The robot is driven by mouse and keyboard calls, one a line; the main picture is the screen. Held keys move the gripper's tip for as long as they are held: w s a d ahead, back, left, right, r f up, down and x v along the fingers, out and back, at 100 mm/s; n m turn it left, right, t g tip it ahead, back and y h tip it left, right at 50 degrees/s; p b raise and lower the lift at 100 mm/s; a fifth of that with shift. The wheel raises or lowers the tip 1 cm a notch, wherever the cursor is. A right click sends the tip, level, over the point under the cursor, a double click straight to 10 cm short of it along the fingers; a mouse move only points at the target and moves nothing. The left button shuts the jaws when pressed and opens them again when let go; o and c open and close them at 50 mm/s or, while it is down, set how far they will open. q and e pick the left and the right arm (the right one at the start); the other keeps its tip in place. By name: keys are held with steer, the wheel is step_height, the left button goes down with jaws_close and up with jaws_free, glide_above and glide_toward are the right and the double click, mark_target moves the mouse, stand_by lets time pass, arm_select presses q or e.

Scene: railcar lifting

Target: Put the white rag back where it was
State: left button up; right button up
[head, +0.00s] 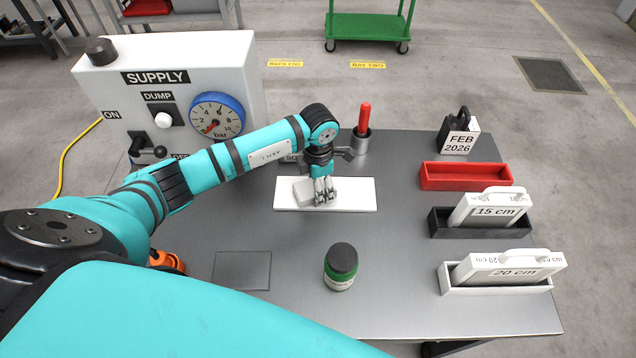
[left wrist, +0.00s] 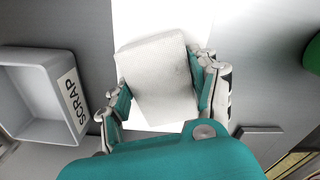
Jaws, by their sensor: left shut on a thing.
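The white rag (left wrist: 158,75) is a folded, ribbed block between the two fingers of my left gripper (left wrist: 165,90) in the left wrist view. In the head view my left gripper (head: 325,190) points down over a white rectangular mat (head: 355,194) on the grey table, shut on the rag (head: 303,190). The rag is over the mat's left part; I cannot tell whether it touches the mat. The mat also shows in the left wrist view (left wrist: 135,22). My right gripper is not in view.
A red-handled tool (head: 364,118) stands in a metal cup behind the gripper. A green jar (head: 341,266) stands in front. Red (head: 466,177), black (head: 436,228) and white (head: 447,281) trays line the right side. The SUPPLY panel (head: 170,75) is at left.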

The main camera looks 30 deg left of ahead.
arm_select(q)
steer(key=shift+f, duration=0.1)
steer(key=o, duration=1.1)
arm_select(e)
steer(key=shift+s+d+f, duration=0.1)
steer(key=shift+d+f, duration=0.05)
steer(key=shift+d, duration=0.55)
arm_select(q)
steer(key=shift+r, duration=0.5)
step_height(320, 180, up, 11)
steer(key=b, duration=0.4)
steer(key=shift+r, duration=0.15)
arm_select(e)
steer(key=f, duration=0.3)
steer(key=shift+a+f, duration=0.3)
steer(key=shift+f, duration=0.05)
